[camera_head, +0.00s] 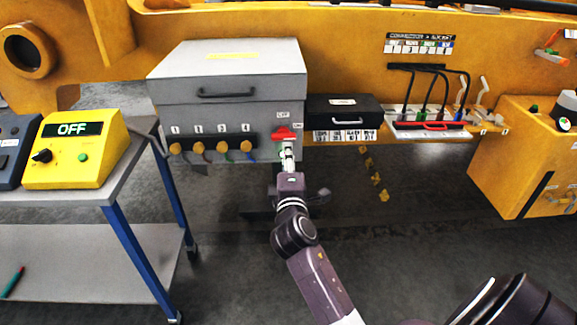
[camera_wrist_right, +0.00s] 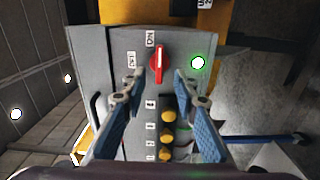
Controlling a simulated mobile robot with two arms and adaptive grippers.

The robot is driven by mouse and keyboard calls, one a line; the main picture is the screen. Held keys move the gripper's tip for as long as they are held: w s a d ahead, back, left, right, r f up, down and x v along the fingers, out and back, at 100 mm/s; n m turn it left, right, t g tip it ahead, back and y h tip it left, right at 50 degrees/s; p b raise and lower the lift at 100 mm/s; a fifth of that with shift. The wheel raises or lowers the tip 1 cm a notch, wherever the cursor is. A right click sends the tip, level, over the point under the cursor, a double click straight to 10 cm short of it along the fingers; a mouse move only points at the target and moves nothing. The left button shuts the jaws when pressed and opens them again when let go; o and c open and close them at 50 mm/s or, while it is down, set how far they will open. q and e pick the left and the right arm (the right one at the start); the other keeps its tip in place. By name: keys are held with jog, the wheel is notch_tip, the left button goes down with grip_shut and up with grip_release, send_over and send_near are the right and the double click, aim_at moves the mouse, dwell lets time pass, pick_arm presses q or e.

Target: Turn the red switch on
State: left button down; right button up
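The red switch (camera_head: 284,133) is on the front right of a grey box, below an OFF label (camera_head: 283,114). In the right wrist view the red switch (camera_wrist_right: 159,63) has its long handle pointing up the picture, toward the ON label (camera_wrist_right: 150,39); the OFF label (camera_wrist_right: 131,60) is to its left. My right gripper (camera_head: 288,152) is just in front of and below the switch, partly hiding the panel. In the wrist view the right gripper (camera_wrist_right: 154,88) has its fingers wide apart, with the switch between and beyond them, nothing held. My left gripper is not in view.
A round green-ringed lamp (camera_wrist_right: 198,63) looks bright beside the switch. Several yellow connectors (camera_head: 198,148) line the grey box (camera_head: 225,75). A yellow meter reading OFF (camera_head: 75,145) stands on a cart (camera_head: 90,262) at left. A black case (camera_head: 345,108) is right of the box.

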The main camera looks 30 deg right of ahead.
jog(key=v, duration=0.4)
jog(key=shift+s+a, duration=0.1)
jog(key=shift+s, duration=0.05)
